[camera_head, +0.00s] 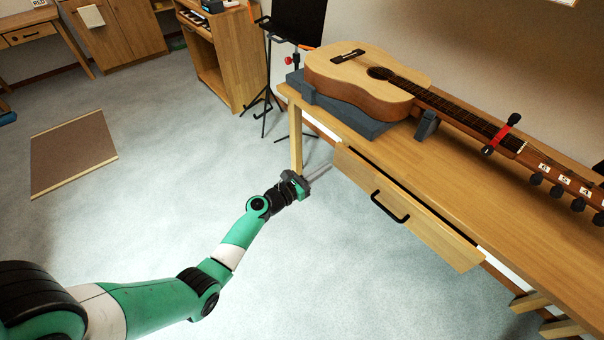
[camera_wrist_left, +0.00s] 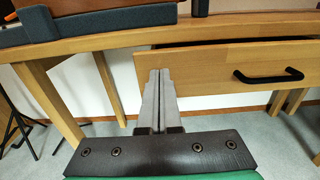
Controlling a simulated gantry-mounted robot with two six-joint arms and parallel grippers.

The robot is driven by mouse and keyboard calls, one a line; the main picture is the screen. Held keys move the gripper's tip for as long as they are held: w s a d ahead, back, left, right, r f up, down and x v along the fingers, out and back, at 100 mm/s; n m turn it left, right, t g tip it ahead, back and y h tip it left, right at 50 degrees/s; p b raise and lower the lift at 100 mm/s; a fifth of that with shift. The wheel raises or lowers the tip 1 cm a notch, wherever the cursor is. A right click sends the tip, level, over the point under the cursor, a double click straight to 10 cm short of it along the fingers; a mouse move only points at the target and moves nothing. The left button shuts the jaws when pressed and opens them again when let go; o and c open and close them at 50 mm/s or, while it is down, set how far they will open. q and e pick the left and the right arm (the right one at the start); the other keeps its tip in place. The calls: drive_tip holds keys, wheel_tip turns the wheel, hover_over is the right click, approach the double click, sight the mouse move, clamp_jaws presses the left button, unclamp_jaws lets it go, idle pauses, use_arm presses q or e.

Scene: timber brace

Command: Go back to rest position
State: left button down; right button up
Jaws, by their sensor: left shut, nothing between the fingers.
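My left gripper (camera_head: 318,172) is near the left end of the wooden table, beside the drawer (camera_head: 408,205). In the left wrist view its two fingers (camera_wrist_left: 158,88) lie together, with nothing between them. The drawer front shows in the left wrist view (camera_wrist_left: 215,70) just ahead and to the right of the fingertips; I cannot tell whether they touch it. The drawer stands slightly out from the table. Its black handle (camera_head: 390,207) is to the right of the gripper. My right gripper is not in view.
A guitar (camera_head: 345,72) lies on a grey support on the table (camera_head: 470,165), with a red-and-black capo (camera_head: 502,133) on its neck. A music stand (camera_head: 290,25) and a wooden cabinet (camera_head: 235,60) stand behind. A table leg (camera_head: 296,135) is close by. The floor at left is mostly open.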

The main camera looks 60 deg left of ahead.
use_arm(q)
drive_tip(key=s+d+p, duration=0.1)
drive_tip(key=s, duration=0.6)
drive_tip(key=shift+d+r+p, duration=0.2)
drive_tip(key=shift+d+p, duration=0.05)
drive_tip(key=shift+p, duration=0.05)
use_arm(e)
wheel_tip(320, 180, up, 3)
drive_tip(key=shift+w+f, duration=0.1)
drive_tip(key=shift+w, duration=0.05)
use_arm(q)
drive_tip(key=shift+w, duration=0.1)
